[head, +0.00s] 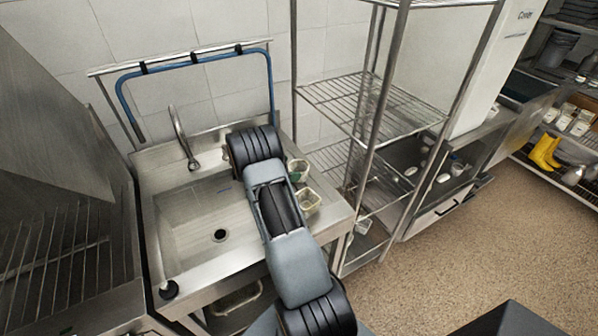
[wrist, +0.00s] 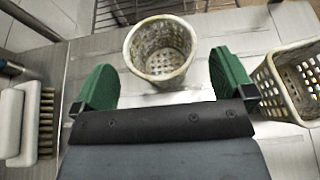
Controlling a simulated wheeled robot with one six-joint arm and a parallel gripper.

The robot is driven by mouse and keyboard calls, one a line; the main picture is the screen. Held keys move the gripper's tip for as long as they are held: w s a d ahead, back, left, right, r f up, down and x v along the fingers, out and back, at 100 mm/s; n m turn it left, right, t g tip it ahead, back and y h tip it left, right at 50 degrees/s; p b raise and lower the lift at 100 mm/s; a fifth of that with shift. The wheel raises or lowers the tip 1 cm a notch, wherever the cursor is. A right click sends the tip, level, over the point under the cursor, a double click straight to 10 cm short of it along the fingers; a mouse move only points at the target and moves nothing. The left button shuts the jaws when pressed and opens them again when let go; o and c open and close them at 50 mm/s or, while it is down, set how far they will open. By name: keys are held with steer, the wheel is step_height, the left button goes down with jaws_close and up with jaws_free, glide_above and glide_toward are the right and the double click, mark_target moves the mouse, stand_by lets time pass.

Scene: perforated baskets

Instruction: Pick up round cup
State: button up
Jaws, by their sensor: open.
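The round cup (wrist: 150,66) is a pale, perforated round basket standing upright on the steel surface in the wrist view. It appears in the head view as a small round basket (head: 299,166), partly hidden by my arm. My gripper (wrist: 160,85) has two green finger pads, one on each side of the cup, with clear gaps. It is open and empty. In the head view my arm hides most of the gripper.
A square perforated basket (wrist: 292,80) stands right of my right finger. The sink basin (head: 205,225) lies left of my arm, and a wire rack (head: 365,105) stands at the right.

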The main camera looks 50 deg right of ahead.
mark_target(307, 167)
steer(key=shift+p+x, duration=0.3)
steer(key=shift+x, duration=1.3)
steer(key=shift+c, duration=0.4)
steer(key=c, duration=0.7)
steer(key=shift+r, duration=0.1)
